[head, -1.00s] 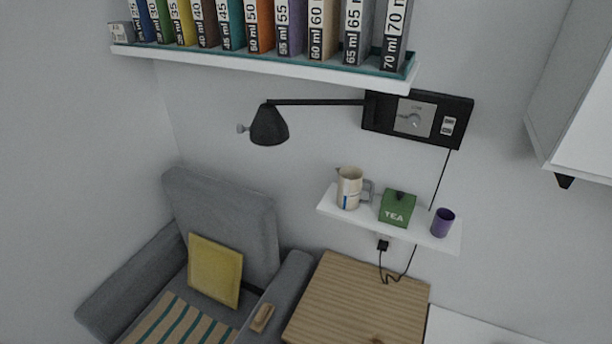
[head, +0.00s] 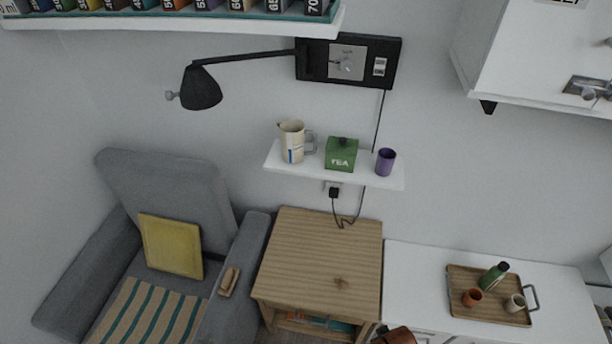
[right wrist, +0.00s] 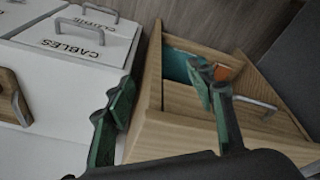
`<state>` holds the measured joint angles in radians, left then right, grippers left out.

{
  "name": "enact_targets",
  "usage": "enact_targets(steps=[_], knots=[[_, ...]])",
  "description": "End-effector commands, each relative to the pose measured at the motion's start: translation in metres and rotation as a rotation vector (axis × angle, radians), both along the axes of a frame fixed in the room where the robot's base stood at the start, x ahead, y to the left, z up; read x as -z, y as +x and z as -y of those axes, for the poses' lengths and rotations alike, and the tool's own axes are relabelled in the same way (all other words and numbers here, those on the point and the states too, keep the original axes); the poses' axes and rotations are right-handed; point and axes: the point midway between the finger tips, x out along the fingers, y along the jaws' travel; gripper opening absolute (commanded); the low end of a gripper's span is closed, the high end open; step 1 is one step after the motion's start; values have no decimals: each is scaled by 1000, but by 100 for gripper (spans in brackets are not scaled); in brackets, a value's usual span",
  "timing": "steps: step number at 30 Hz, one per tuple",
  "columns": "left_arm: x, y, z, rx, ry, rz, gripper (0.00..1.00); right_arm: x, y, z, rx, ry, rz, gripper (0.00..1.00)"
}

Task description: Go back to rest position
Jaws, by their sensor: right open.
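My right gripper (right wrist: 162,82) is open in the right wrist view. Its two green-padded fingers are spread apart, with nothing between them. Beyond the fingers is the wooden side table (right wrist: 180,125), with teal and orange items in its open compartment. The same wooden side table (head: 320,255) stands at the lower middle of the head view. Neither gripper shows in the head view, and my left gripper is in no view.
A grey armchair (head: 165,190) stands left. A wall shelf (head: 280,172) holds a jug, green tea box and purple cup. A white cabinet (head: 415,265) bears a wooden tray (head: 458,310) at right. The right wrist view shows white lids marked CABLES (right wrist: 75,42) beside the gripper.

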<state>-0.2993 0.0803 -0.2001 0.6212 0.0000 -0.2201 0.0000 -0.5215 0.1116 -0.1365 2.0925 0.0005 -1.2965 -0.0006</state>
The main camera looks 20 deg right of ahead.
Motion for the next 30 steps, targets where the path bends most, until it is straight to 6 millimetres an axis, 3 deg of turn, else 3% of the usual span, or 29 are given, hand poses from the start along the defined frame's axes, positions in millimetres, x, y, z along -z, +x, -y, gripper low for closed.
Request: enact_targets(steps=[8,12,18,24,30], knots=[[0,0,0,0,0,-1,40,139,-31,-7,-23,13,-63,50],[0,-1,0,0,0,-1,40,207,-68,-11,-39,19,-94,50],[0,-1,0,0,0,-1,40,284,-138,-13,-62,26,-137,50],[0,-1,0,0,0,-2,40,324,-207,-11,-81,28,-170,50],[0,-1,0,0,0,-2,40,336,-238,-9,-90,28,-182,50]])
